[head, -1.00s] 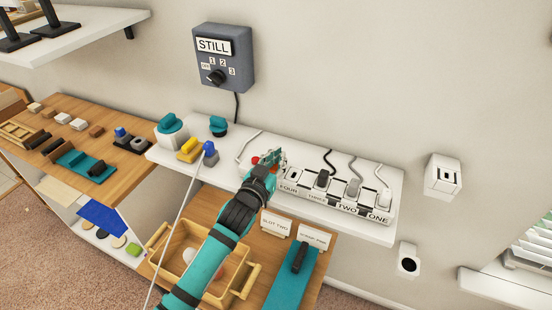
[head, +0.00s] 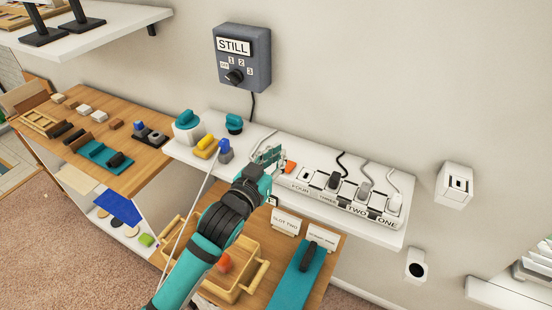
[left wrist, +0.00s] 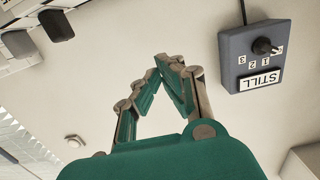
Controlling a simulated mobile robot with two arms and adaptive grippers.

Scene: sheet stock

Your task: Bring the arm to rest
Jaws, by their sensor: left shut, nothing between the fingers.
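My left arm comes in from the bottom of the head view. Its gripper (head: 268,158) is over the white shelf, between the blue-topped grey plug and the power strip. In the left wrist view the teal and grey fingers (left wrist: 165,68) come together at their tips with nothing between them. The wall and the grey STILL box (left wrist: 260,57) show beyond them, apart from the fingers. My right gripper is in neither view.
The power strip (head: 350,197) with several plugs lies on the white shelf (head: 190,153), right of the gripper. The STILL box (head: 242,58) hangs on the wall above. A wooden basket (head: 250,272) stands under the arm. A wall socket (head: 455,185) is at the right.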

